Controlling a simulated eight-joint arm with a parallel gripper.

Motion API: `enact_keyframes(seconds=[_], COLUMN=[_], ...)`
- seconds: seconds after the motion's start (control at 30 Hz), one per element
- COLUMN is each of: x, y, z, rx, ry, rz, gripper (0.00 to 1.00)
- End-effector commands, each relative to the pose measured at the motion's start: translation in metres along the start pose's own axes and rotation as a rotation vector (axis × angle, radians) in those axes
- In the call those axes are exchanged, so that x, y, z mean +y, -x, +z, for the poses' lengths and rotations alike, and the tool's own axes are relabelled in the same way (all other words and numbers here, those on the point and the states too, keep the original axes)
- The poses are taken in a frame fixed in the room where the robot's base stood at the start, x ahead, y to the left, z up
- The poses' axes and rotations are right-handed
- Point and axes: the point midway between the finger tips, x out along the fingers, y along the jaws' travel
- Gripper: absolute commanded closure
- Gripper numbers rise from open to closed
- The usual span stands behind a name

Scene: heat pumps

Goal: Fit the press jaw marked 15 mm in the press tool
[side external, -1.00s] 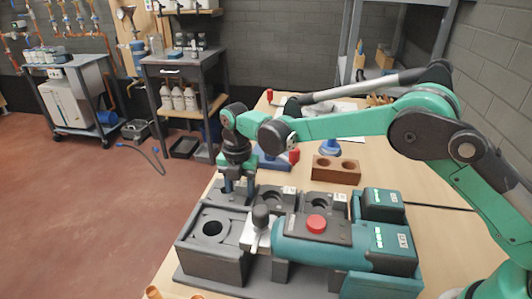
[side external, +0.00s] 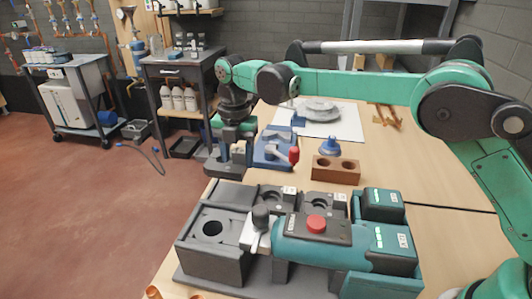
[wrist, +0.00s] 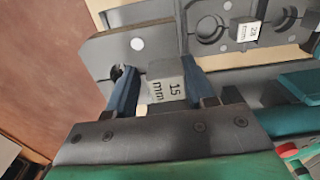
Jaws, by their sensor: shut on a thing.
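My gripper (side external: 231,150) is shut on the grey press jaw marked 15 mm (side external: 222,169), held in the air above and behind the left slot of the jaw tray. In the wrist view the 15 mm label (wrist: 168,91) sits between my two blue fingertips, with the dark jaw body (wrist: 108,50) beyond. The teal press tool (side external: 320,240) lies in the grey stand at the front, with a red button (side external: 316,222). Its metal head (side external: 250,237) with a black knob (side external: 261,214) points left and holds no visible jaw.
Two other jaws sit in the tray (side external: 274,196) (side external: 321,202); one reads 28 mm in the wrist view (wrist: 249,30).

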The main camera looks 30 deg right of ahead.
Motion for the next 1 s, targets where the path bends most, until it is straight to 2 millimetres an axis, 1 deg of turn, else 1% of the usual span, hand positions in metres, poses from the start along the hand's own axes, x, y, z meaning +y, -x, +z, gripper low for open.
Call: enact_keyframes(seconds=[0.03, 0.1, 0.2, 0.47, 0.57, 0.67, 0.77, 0.83, 0.9, 1.0], x=[0.0, 0.0, 0.0, 0.0, 0.0, 0.001, -0.001, -0.004, -0.008, -0.017], y=[0.006, 0.013, 0.017, 0.018, 0.02, 0.028, 0.042, 0.053, 0.063, 0.075], z=[0.0, 0.0, 0.0, 0.0, -0.003, -0.017, -0.043, -0.065, -0.086, -0.112], rx=[0.0, 0.0, 0.0, 0.0, 0.0, 0.0, 0.0, 0.0, 0.0, 0.0], ry=[0.0, 0.0, 0.0, 0.0, 0.001, 0.004, 0.007, 0.007, 0.008, 0.006], rz=[0.0, 0.0, 0.0, 0.0, 0.0, 0.001, 0.001, 0.001, 0.002, 0.002], gripper=[1.0, 1.0, 1.0, 1.0, 1.0, 1.0, 1.0, 1.0, 1.0, 1.0])
